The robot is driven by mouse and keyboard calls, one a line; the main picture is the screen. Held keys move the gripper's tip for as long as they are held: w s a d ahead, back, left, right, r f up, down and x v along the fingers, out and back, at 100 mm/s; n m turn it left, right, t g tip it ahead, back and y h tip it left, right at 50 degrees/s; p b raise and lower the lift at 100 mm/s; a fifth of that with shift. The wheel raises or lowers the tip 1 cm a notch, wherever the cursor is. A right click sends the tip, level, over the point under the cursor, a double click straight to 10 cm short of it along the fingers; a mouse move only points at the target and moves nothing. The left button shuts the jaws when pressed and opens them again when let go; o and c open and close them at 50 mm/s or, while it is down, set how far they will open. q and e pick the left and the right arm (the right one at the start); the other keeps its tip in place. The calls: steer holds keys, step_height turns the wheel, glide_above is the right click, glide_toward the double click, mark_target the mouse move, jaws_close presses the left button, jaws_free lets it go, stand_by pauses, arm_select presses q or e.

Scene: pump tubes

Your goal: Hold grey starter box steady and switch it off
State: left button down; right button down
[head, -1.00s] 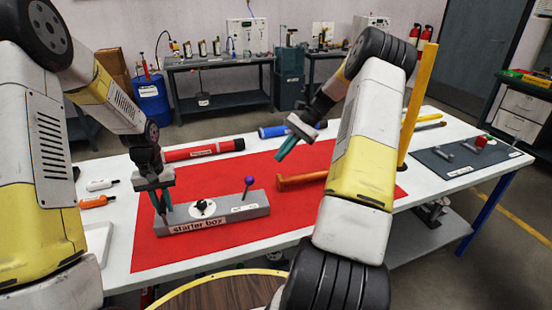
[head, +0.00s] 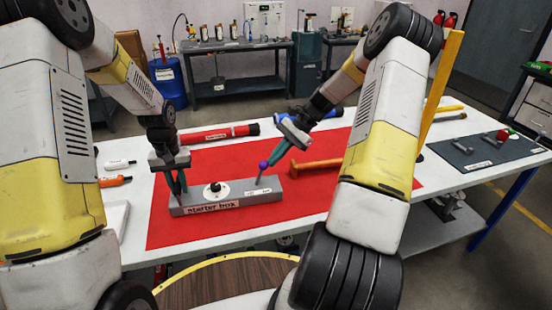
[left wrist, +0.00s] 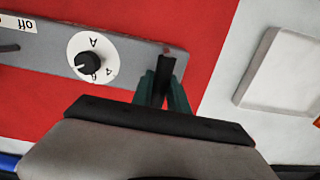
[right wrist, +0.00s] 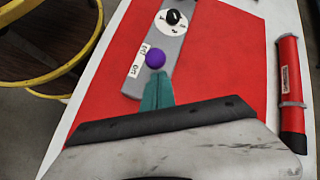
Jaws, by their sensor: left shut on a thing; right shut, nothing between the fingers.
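The grey starter box (head: 225,203) lies on a red mat (head: 160,233) on the white table. It has a black knob on a white dial (head: 216,190) and, at its right end, a lever with a purple ball (head: 263,165). My left gripper (head: 178,190) is shut on the box's left end; the left wrist view shows its fingers (left wrist: 163,88) there. My right gripper (head: 270,160) is shut and empty, its green fingertips right beside the purple ball. In the right wrist view the fingertips (right wrist: 157,88) overlap the ball's (right wrist: 156,58) near side; contact is unclear.
A red tube (head: 215,135) and a blue tube (head: 300,117) lie behind. A white tray (head: 115,217) is at the left. A dark mat with fittings (head: 480,150) is at the right.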

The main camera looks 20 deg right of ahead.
steer(key=shift+a+r, duration=0.1)
steer(key=shift+a+r+h, duration=0.1)
steer(key=shift+a+h, duration=0.1)
steer(key=shift+h, duration=0.2)
steer(key=shift+a+r, duration=0.1)
steer(key=shift+a, duration=0.05)
steer(key=shift+a+r+h, duration=0.3)
steer(key=shift+a+h, duration=0.2)
arm_select(q)
steer(key=shift+d, duration=0.1)
arm_select(e)
steer(key=a+r+h, duration=0.1)
steer(key=a, duration=0.5)
steer(key=shift+w, duration=0.15)
